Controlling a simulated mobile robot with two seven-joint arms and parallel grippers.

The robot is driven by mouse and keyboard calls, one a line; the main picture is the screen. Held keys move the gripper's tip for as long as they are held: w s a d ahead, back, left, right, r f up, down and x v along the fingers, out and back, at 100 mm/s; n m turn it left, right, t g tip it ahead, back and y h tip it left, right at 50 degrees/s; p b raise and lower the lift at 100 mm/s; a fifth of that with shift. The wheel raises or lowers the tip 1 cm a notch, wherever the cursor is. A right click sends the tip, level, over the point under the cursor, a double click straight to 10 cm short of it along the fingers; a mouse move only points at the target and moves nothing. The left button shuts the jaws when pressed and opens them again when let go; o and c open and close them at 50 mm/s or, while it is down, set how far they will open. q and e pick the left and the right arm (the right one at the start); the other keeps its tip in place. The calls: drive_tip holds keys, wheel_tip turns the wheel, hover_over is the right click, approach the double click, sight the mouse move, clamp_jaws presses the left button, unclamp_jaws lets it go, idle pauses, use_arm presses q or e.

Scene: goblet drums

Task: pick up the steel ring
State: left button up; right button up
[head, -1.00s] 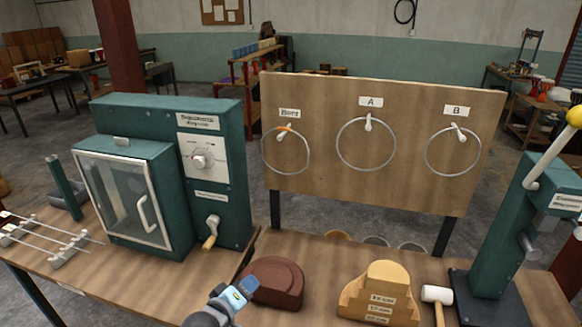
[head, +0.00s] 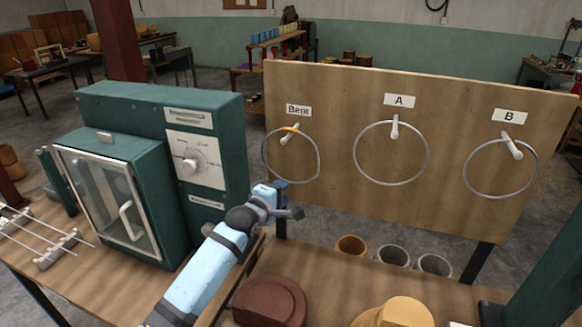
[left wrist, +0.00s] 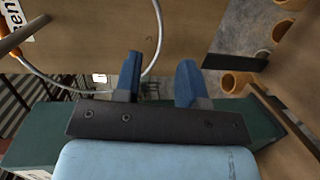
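Three thin steel rings hang on pegs on a wooden board (head: 345,110). The left one, the ring under the "Bent" label (head: 319,160), has an orange mark at its top and looks slightly out of round. Ring A (head: 391,186) hangs in the middle and ring B (head: 500,197) at the right. My left gripper (head: 288,198) is just below the "Bent" ring. In the left wrist view the fingers (left wrist: 160,78) are apart with nothing held; the "Bent" ring (left wrist: 161,30) curves close beside and behind the left finger. Contact cannot be told. My right gripper is out of view.
A green cabinet with a glass door (head: 115,200) stands left of my left arm. A brown stepped block (head: 270,302) and a tan stepped block (head: 400,313) stand on the front bench. Several cups (head: 393,255) sit below the board.

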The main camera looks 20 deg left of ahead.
use_arm(q)
drive_tip(key=w+b, duration=0.5)
drive_tip(key=w, duration=0.1)
drive_tip(key=shift+w+d+f, duration=0.15)
drive_tip(key=shift+d+f, duration=0.25)
drive_tip(key=shift+d, duration=0.05)
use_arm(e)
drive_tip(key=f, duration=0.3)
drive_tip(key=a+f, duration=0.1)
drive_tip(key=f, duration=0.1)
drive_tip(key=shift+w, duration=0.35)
use_arm(q)
clamp_jaws()
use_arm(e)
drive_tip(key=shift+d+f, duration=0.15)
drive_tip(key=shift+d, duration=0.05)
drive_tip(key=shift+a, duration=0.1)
